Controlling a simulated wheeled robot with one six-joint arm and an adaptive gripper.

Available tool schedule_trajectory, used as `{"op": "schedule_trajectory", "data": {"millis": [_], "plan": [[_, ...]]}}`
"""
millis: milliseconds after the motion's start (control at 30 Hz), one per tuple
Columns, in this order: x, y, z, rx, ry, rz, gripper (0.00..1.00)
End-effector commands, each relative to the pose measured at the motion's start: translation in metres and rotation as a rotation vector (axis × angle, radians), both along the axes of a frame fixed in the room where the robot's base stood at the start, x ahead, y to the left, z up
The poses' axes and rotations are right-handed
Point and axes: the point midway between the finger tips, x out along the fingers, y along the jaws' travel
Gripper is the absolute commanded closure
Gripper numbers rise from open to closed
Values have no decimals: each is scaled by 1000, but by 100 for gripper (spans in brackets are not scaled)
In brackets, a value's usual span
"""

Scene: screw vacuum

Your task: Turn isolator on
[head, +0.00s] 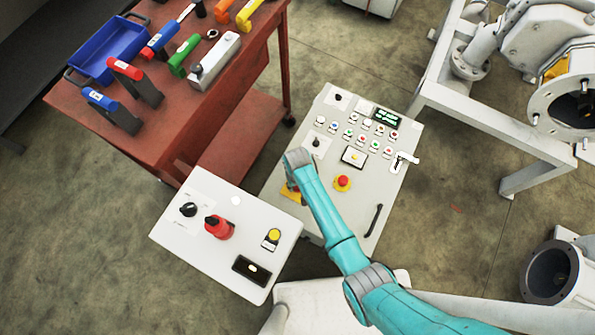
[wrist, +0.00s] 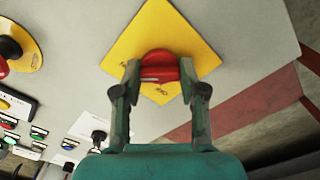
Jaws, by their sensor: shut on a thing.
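The isolator, a red rotary knob (wrist: 160,66) on a yellow square plate (wrist: 160,22), is near the top middle of the wrist view. My gripper (wrist: 159,74) has a finger on each side of the knob and is shut on it. The knob's handle appears to lie across the picture, and "ON" style lettering on the plate is too small to read surely. In the head view my arm hides the knob; only part of the yellow plate (head: 290,195) shows at the left edge of the grey control panel (head: 268,196).
The panel also carries a red emergency button (head: 343,182), several small buttons, a display (head: 386,117) and a black handle (head: 373,220). A second box (head: 175,238) with a red switch (head: 217,227) stands at lower left. A red tool table (head: 180,125) is at upper left.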

Motion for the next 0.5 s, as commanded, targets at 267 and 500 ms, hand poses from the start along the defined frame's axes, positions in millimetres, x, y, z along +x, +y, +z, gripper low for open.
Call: {"op": "schedule_trajectory", "data": {"millis": [267,500], "plan": [[0,0,0,0,0,-16,93],[0,0,0,0,0,-15,33]]}}
